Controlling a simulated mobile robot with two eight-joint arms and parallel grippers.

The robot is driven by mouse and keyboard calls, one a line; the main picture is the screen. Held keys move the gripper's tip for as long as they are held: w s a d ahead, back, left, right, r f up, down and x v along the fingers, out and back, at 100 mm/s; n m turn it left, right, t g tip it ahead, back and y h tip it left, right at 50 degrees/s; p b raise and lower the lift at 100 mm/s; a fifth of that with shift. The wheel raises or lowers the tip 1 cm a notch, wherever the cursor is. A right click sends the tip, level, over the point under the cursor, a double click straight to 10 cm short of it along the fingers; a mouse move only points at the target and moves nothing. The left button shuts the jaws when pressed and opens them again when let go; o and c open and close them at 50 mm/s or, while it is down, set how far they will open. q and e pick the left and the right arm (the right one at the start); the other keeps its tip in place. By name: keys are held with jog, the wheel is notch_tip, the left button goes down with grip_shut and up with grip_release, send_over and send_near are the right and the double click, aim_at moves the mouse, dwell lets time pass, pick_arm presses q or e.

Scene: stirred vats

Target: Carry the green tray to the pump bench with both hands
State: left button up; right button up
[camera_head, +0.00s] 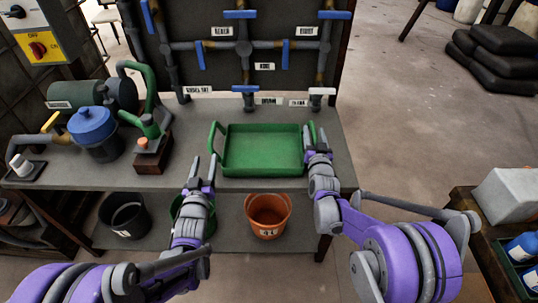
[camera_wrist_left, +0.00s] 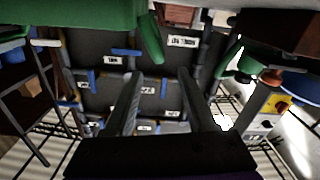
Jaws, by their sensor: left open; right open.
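The green tray (camera_head: 263,150) lies flat and looks empty on the grey bench (camera_head: 185,120), near its front edge. It has an upright green handle at each end. My left gripper (camera_head: 203,160) is open just in front of the tray's left handle (camera_head: 213,136), apart from it as far as I can tell. In the left wrist view the tray (camera_wrist_left: 75,18) and handle (camera_wrist_left: 150,40) lie above the open, empty fingers (camera_wrist_left: 160,78). My right gripper (camera_head: 315,138) is open close by the right handle, which it partly hides; I cannot tell whether they touch.
A blue-lidded vessel (camera_head: 92,127), a green pump-like unit (camera_head: 150,128) and a switch box (camera_head: 36,42) are left of the tray. A labelled pipe panel (camera_head: 243,55) rises behind. An orange bucket (camera_head: 268,214) stands on the lower shelf.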

jog(key=s, duration=1.2)
jog(key=shift+a, duration=0.2)
pick_arm(q)
jog(key=shift+s, duration=0.1)
